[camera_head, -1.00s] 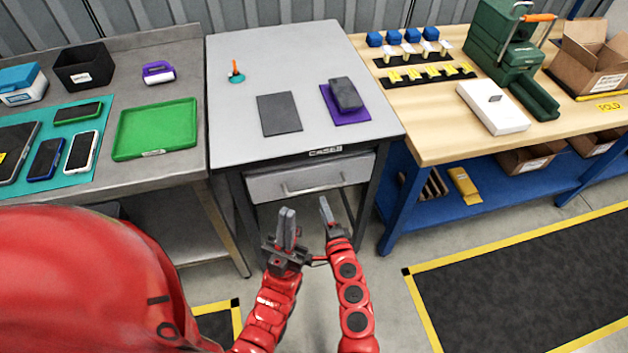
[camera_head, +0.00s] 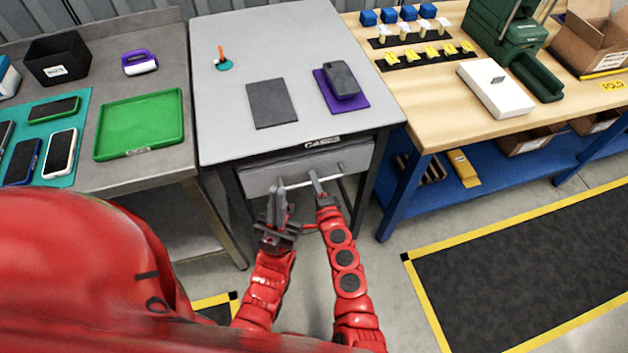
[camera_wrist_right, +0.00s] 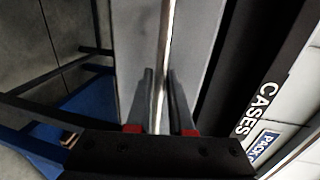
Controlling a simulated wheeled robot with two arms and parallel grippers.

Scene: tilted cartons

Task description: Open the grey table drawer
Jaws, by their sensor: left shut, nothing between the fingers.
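The grey table (camera_head: 300,90) has a drawer (camera_head: 350,162) under its top, below the "CASES" label (camera_head: 322,142). The drawer is closed. Its thin bar handle (camera_head: 328,178) runs across the front. My right gripper (camera_head: 315,178) is at the handle. In the right wrist view the handle (camera_wrist_right: 164,60) runs between the two fingers of my right gripper (camera_wrist_right: 161,85), with a gap showing, so it is open around the bar. My left gripper (camera_head: 279,190) is shut and empty, in front of the drawer's left part.
On the table lie a dark grey pad (camera_head: 271,103) and a purple mat (camera_head: 330,95) with a dark object (camera_head: 342,79). A steel bench with a green tray (camera_head: 140,125) stands left, a wooden bench with blue legs (camera_head: 408,195) right. Floor in front is free.

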